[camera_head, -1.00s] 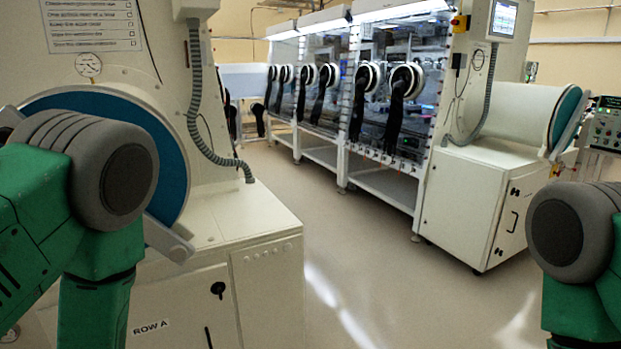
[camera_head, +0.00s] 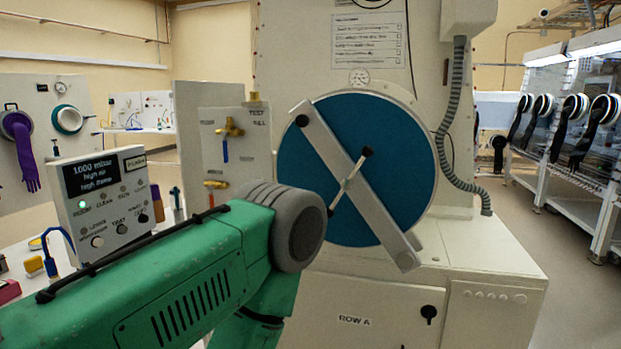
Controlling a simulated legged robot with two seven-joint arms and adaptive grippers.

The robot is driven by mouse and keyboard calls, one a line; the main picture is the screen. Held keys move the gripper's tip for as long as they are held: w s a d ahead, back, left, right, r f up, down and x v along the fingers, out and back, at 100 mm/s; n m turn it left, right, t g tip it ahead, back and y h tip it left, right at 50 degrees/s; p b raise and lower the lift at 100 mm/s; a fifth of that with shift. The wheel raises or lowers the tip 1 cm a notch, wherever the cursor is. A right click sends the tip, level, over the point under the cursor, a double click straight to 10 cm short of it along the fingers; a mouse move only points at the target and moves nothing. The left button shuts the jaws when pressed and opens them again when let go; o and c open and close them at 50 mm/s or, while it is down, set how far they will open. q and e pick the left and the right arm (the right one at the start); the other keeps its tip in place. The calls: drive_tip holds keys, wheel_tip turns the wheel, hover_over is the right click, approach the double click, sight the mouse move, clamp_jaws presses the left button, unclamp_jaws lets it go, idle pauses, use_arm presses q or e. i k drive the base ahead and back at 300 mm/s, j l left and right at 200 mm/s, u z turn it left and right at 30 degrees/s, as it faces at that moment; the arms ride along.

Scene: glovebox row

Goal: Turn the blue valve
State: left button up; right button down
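A brass valve with a blue lever (camera_head: 226,150) sits on the upper part of a pale upright panel (camera_head: 208,125), left of centre. Its blue lever hangs straight down. A second brass valve with an orange-red handle (camera_head: 215,184) sits below it on the same panel, partly hidden by my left arm. The green arm runs across the lower left, with its grey joint to the right of the lower valve. Neither of my grippers shows in this view.
A large round blue door (camera_head: 400,150) with a diagonal grey bar (camera_head: 335,160) is on the cabinet right of the valves. A control box (camera_head: 100,200) with a lit display stands at left. A white ledge (camera_head: 480,255) juts out below the door. Open floor (camera_head: 570,290) lies at right.

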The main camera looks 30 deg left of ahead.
sight(224, 134)
drive_tip(key=u, duration=2.2)
drive_tip(key=z, duration=1.4)
drive_tip(key=i+j+u, duration=0.1)
drive_tip(key=i+u, duration=0.6)
drive_tip(key=i, duration=0.2)
